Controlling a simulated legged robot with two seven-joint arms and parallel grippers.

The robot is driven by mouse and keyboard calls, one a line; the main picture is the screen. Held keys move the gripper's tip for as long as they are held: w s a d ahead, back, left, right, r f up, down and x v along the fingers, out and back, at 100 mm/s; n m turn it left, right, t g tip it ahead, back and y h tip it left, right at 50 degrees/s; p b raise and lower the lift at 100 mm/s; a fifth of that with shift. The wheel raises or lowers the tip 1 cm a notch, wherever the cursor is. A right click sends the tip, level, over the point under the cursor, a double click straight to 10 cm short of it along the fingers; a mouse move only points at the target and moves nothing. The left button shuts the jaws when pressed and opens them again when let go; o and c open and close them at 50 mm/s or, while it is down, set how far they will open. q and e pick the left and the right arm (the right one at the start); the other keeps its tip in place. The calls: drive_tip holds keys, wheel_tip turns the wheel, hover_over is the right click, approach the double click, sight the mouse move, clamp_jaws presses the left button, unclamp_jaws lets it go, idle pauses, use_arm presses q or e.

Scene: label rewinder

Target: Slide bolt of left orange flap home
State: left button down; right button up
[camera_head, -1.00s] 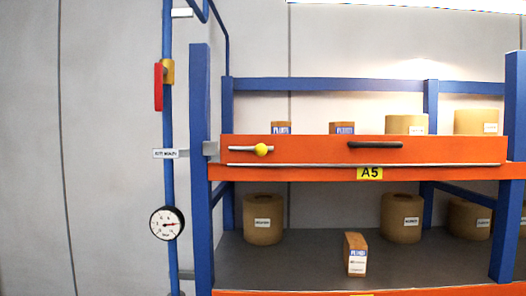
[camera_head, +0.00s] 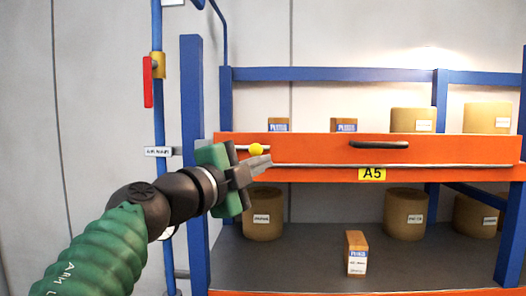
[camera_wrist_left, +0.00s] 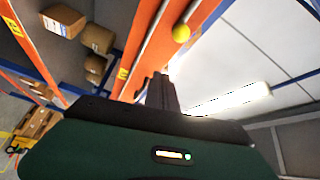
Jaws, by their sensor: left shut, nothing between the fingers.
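The orange flap (camera_head: 320,148) spans the upper shelf of the rack, with a black handle (camera_head: 380,145) at its middle. Its bolt is a pale rod with a yellow knob (camera_head: 256,149) near the flap's left end; the knob also shows in the left wrist view (camera_wrist_left: 181,33). My left gripper (camera_head: 262,164) is shut and empty, its fingertips just below the knob in the head view. In the left wrist view its fingers (camera_wrist_left: 160,90) point toward the flap, apart from the knob. The left part of the bolt is partly hidden behind my gripper. My right gripper is not in view.
A blue rack post (camera_head: 194,100) stands left of the flap, beside a blue pipe with a red-handled valve (camera_head: 149,82). Brown rolls (camera_head: 405,214) and a small box (camera_head: 356,254) stand on the lower shelf. Open space lies before the flap.

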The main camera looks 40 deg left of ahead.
use_arm(q)
drive_tip(key=shift+s+a+r+m, duration=0.15)
drive_tip(key=shift+s+r+m, duration=0.25)
drive_tip(key=shift+s+r, duration=0.4)
